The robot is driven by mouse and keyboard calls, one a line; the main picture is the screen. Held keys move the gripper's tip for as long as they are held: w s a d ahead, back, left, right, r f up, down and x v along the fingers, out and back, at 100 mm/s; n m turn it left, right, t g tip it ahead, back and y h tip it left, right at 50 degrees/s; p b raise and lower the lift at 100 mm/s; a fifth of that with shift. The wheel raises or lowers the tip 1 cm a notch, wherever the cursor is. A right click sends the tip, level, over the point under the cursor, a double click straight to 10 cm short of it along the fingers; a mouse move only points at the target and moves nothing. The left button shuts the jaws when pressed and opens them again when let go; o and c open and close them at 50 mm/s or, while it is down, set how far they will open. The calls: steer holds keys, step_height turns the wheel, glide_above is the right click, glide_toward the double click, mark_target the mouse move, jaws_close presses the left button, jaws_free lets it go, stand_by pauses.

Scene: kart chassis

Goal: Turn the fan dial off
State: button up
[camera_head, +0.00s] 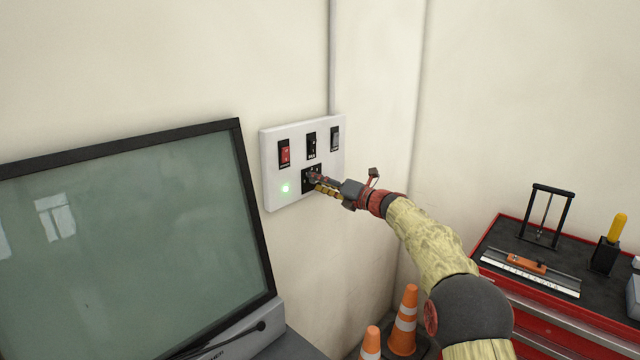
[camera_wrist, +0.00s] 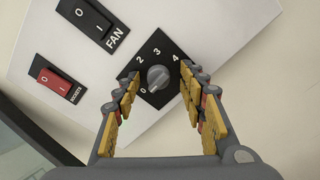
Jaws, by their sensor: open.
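The fan dial (camera_wrist: 158,77) is a grey round knob on a black square plate marked 0 to 4 in the wrist view. The gripper (camera_head: 317,182) reaches the panel from the right in the head view.
The white wall panel (camera_head: 273,152) also carries a red switch (camera_head: 284,153), a black FAN switch (camera_wrist: 86,17), a grey switch (camera_head: 335,138) and a lit green light (camera_head: 285,188). A large monitor (camera_head: 130,240) stands left. Orange cones (camera_head: 405,320) and a red tool cabinet (camera_head: 560,325) are right.

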steer(key=shift+d, duration=0.1)
steer(key=v, duration=1.1)
steer(key=shift+s+d, duration=0.25)
steer(key=shift+s, duration=0.1)
